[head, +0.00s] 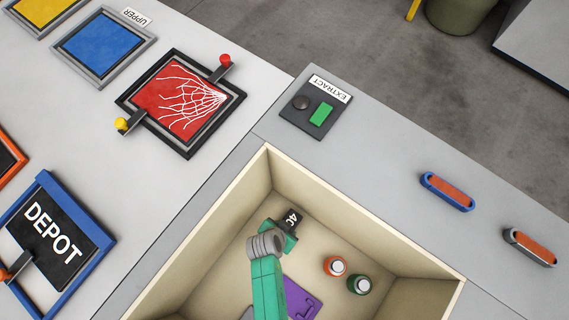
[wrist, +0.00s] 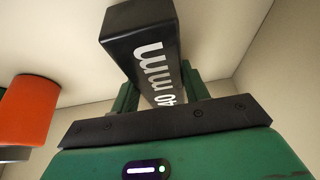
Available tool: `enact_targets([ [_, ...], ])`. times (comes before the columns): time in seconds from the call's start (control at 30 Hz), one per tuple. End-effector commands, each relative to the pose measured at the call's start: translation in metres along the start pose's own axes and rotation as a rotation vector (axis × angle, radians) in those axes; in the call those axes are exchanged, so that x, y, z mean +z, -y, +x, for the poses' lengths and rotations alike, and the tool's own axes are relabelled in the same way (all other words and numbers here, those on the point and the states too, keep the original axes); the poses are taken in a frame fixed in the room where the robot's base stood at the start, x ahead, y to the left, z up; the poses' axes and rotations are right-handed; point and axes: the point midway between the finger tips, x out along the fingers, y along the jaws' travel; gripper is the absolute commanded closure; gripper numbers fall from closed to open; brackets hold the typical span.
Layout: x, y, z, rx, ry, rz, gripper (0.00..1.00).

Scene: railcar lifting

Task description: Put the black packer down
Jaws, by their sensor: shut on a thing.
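The black packer (head: 293,217) is a dark block with white lettering, partly hidden by my gripper (head: 284,238) in the head view. The wrist view shows the packer (wrist: 140,42) up close, marked "40 mm". My green gripper (wrist: 158,92) is shut on it, one finger on each side. The packer is inside the cream open-topped bin (head: 330,198), near its back left corner in the head view. I cannot tell whether its underside touches the bin floor.
An orange-and-white cylinder (head: 335,266), a green-and-white cylinder (head: 359,284) and a purple piece (head: 300,300) lie to the right in the bin. The bin walls (head: 410,262) surround my gripper. An EXTRACT panel (head: 318,105) sits on the bench behind. Bin floor right of the packer is bare.

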Motion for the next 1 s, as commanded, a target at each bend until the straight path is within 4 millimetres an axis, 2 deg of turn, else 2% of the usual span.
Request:
enact_targets([
  [0.03, 0.003, 0.0, 0.007, -0.001, -0.001, 0.0, 0.87],
  [0.37, 0.003, 0.0, 0.008, -0.001, -0.001, 0.001, 0.87],
  [0.4, 0.003, 0.0, 0.007, -0.001, -0.001, 0.001, 0.47],
  [0.47, 0.003, 0.0, 0.007, 0.0, -0.001, 0.001, 0.35],
  [0.5, 0.003, 0.0, 0.007, 0.0, -0.001, 0.001, 0.33],
  [0.77, 0.002, 0.0, 0.004, -0.001, -0.001, 0.001, 0.33],
  [0.87, 0.0, 0.0, -0.011, -0.001, -0.001, 0.0, 0.33],
  [1.0, -0.001, 0.0, -0.049, -0.002, -0.001, 0.001, 0.33],
])
